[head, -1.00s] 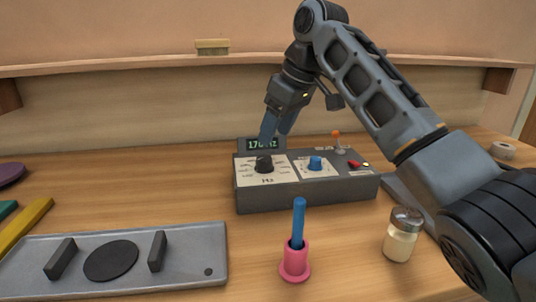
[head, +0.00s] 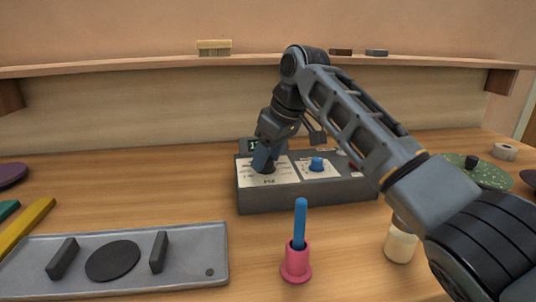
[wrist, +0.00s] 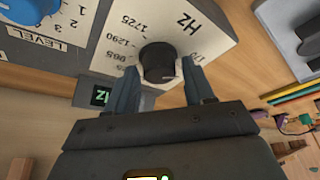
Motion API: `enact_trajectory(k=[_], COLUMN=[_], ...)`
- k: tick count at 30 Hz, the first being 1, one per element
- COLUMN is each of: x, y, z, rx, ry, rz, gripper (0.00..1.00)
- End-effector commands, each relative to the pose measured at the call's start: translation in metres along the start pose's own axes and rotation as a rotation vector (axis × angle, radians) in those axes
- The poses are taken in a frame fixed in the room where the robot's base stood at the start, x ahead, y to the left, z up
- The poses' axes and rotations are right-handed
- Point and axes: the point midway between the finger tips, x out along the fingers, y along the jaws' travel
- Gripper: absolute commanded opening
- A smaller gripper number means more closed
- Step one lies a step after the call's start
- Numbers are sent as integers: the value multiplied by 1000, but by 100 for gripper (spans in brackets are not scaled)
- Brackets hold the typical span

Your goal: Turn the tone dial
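The tone dial is a black knob (wrist: 157,62) on a white plate (wrist: 200,30) marked Hz with numbers around it, at the left of a dark grey box (head: 300,197). My gripper (head: 265,163) is down at the dial, and its blue-grey fingers hide most of the knob in the head view. In the wrist view its fingertips stand on either side of the knob, with narrow gaps visible, so it looks open and not closed on it. The box's display (wrist: 101,96) is mostly hidden, and its number cannot be read.
A blue level knob (head: 317,164) sits right of the dial. In front stand a pink holder (head: 296,263) with a blue stick and a jar (head: 401,245) partly behind my arm. A grey tray (head: 195,270) lies front left. A green disc (head: 480,173) is at right.

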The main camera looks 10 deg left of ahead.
Motion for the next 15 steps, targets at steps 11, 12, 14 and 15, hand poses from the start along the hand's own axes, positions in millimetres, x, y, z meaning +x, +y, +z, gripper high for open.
enact_trajectory(k=[11, 12, 14, 15], x=[0, 0, 0, 0], y=[0, 0, 0, 0], z=[0, 0, 0, 0], rx=[0, 0, 0, 0], ry=[0, 0, 0, 0], rz=[0, 0, -1, 0], gripper=[16, 12, 9, 9])
